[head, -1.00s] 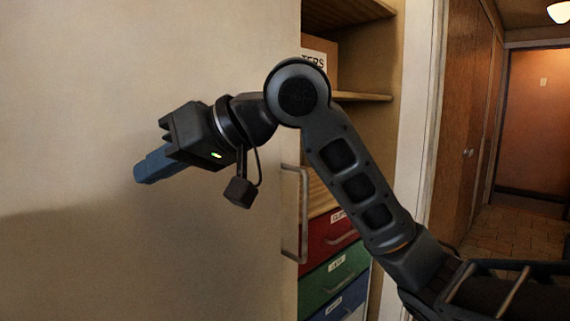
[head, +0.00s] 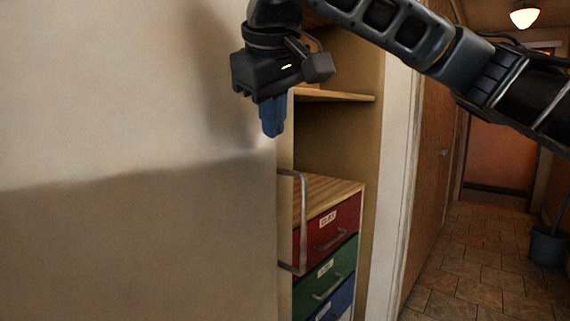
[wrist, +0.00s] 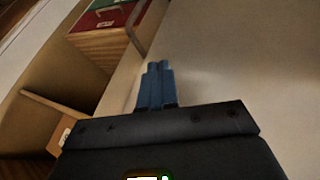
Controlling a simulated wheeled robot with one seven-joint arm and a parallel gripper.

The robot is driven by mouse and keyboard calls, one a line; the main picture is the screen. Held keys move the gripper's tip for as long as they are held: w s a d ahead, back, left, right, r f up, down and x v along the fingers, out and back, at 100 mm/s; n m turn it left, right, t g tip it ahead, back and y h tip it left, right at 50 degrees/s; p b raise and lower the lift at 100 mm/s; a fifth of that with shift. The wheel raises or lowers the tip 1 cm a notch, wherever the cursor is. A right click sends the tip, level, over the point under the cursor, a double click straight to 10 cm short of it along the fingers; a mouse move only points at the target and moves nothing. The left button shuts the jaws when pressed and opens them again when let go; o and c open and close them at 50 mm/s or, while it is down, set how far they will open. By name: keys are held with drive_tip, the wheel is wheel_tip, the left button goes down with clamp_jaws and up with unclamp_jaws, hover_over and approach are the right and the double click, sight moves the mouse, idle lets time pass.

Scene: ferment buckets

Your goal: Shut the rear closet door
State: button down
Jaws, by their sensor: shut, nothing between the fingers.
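The closet door (head: 130,230) is a large pale panel filling the left of the head view. It stands open, with the closet inside showing past its right edge. Its metal bar handle (head: 301,225) is upright near that edge. My gripper (head: 272,133) points down in front of the door, above the handle and a little to its left. Its blue fingers are together with nothing between them. In the wrist view the fingers (wrist: 157,85) are beside the door face (wrist: 240,60), and I cannot tell whether they touch it. The handle (wrist: 135,25) shows beyond the fingertips.
Inside the closet are a wooden shelf (head: 335,96) and a drawer unit with red (head: 328,232), green (head: 325,279) and blue drawers. A white door frame (head: 395,180) bounds the closet on the right. A tiled hallway (head: 470,250) lies beyond, with a bucket (head: 547,246) at far right.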

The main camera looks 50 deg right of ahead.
drive_tip(key=w+d+f, duration=0.3)
drive_tip(key=d+f, duration=0.5)
drive_tip(key=f, duration=0.1)
drive_tip(key=shift+w+d, duration=0.25)
drive_tip(key=shift+w, duration=0.1)
